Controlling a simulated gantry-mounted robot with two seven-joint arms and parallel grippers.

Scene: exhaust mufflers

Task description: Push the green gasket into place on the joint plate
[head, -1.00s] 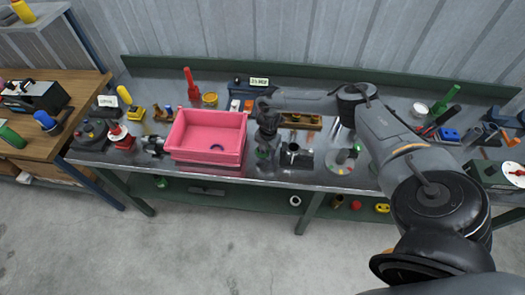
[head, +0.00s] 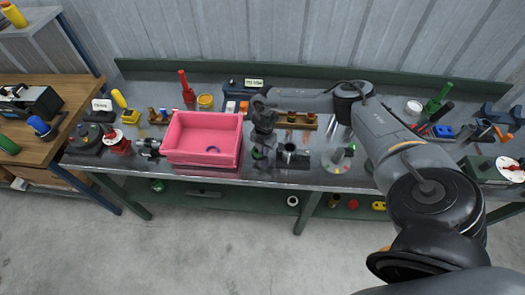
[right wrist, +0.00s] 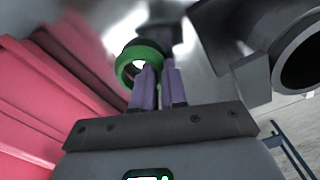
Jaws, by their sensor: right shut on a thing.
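The green gasket (right wrist: 138,62) is a ring at the fingertips of my right gripper (right wrist: 158,88) in the right wrist view. The two purple fingers are close together, shut on the gasket's near edge. A dark round part shows just behind the ring; whether the gasket touches it is unclear. In the head view my right gripper (head: 262,140) points down at the bench between the pink bin and a grey cylinder, with the gasket (head: 258,153) showing small and green below it. I cannot tell for sure which surface is the joint plate. My left gripper is out of view.
The pink bin (head: 203,153) stands close left of my right gripper. The grey cylinder on a dark block (head: 292,155) stands close right and also shows in the wrist view (right wrist: 298,55). A wooden rack (head: 298,120) and small parts stand behind. Bench room around the gripper is tight.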

